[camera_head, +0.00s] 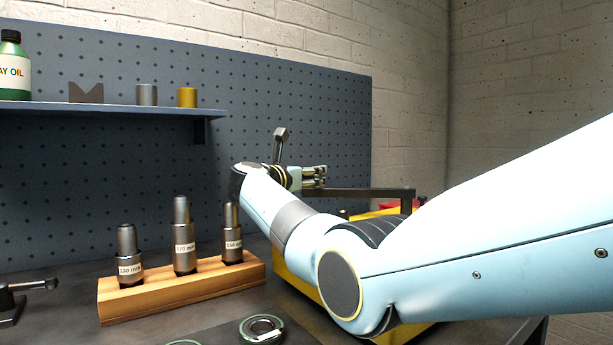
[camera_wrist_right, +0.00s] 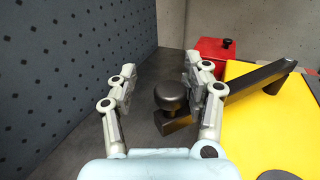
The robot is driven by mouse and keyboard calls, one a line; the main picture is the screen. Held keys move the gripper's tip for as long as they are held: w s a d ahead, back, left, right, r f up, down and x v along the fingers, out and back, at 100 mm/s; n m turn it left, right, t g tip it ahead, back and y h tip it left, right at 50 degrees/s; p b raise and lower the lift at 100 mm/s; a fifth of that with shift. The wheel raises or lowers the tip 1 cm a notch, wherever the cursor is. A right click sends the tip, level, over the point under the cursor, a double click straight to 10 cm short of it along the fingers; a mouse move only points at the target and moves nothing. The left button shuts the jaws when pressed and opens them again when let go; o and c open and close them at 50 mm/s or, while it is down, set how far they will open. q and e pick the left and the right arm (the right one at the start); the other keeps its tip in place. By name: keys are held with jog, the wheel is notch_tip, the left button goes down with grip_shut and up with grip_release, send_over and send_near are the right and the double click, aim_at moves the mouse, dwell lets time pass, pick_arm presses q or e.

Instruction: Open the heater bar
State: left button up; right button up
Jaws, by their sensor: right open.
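The heater bar (camera_head: 365,192) is a dark, straight bar lying roughly level at the yellow heater (camera_head: 293,284), with an upright piece at its right end. In the right wrist view the bar (camera_wrist_right: 238,92) crosses the yellow top and overhangs its left edge. A round black knob (camera_wrist_right: 172,95) stands on its near end. My right gripper (camera_head: 316,177) is open at the bar's left end. In the wrist view its fingers (camera_wrist_right: 160,68) straddle the knob, which looks closer to the right finger; contact is unclear. My right arm hides much of the heater. My left gripper is out of view.
A wooden block (camera_head: 190,288) with several labelled metal pins stands left of my arm. Bearing rings (camera_head: 262,329) lie in front. A pegboard (camera_wrist_right: 50,90) rises close to the left finger. A red box (camera_wrist_right: 208,49) stands behind the heater. A shelf (camera_head: 100,107) is above left.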

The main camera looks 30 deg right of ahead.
jog(key=v, duration=1.2)
jog(key=shift+a, duration=0.1)
